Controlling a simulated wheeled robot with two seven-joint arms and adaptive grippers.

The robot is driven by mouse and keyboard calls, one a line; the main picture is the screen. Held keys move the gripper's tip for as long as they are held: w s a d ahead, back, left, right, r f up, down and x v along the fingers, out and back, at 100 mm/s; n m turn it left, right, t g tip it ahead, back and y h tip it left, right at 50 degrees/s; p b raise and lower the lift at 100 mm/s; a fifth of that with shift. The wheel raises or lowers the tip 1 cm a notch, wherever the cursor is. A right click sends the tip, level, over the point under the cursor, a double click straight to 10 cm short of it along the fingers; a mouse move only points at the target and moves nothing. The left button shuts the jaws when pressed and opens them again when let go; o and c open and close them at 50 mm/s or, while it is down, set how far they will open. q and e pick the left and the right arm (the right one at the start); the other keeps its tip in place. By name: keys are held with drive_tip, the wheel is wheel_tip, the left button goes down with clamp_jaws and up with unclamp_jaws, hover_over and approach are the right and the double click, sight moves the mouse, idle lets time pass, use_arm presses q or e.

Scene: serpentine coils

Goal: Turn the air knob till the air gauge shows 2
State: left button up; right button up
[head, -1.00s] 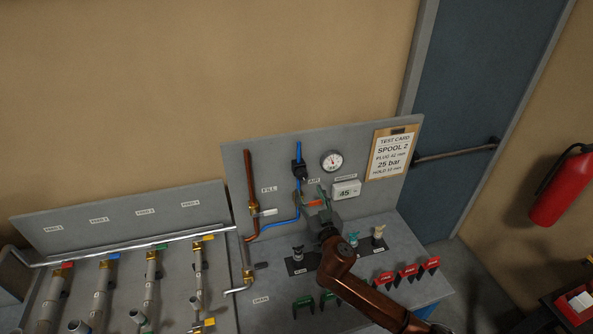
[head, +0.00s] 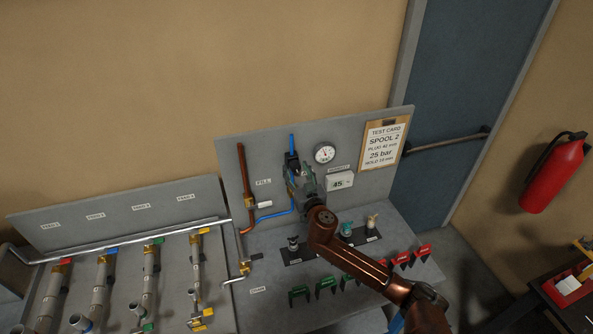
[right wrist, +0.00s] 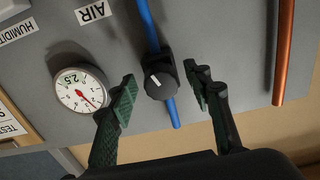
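The air knob (right wrist: 158,84) is a black round knob with a white mark, set on the blue air pipe (right wrist: 149,22) in the right wrist view. In the head view my right gripper mostly covers it. The air gauge (right wrist: 79,90) is a round white dial with a red needle, and it shows upside down beside the knob in the right wrist view. The gauge also shows in the head view (head: 324,153), too small to read. My right gripper (right wrist: 160,87) is open, with one green-padded finger on each side of the knob, apart from it. My left gripper is not in view.
A digital box reading 45 (head: 339,181) and a test card (head: 383,146) are on the panel beside the gauge. A copper pipe (head: 246,175) runs on the left. Green clamps (head: 326,283) and red clamps (head: 401,258) stand on the bench below.

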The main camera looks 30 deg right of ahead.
drive_tip(key=shift+s+r, duration=0.1)
drive_tip(key=shift+s, duration=0.05)
drive_tip(key=c, duration=0.9)
drive_tip(key=shift+c, duration=0.7)
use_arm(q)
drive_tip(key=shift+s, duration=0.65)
use_arm(e)
drive_tip(key=shift+n, duration=0.4)
use_arm(q)
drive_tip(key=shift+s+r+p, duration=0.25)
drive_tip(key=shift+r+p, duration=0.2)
drive_tip(key=shift+p, duration=0.05)
use_arm(e)
drive_tip(key=shift+d+n, duration=0.1)
drive_tip(key=shift+n, duration=2.6)
drive_tip(key=shift+r, duration=0.1)
drive_tip(key=o, duration=1.1)
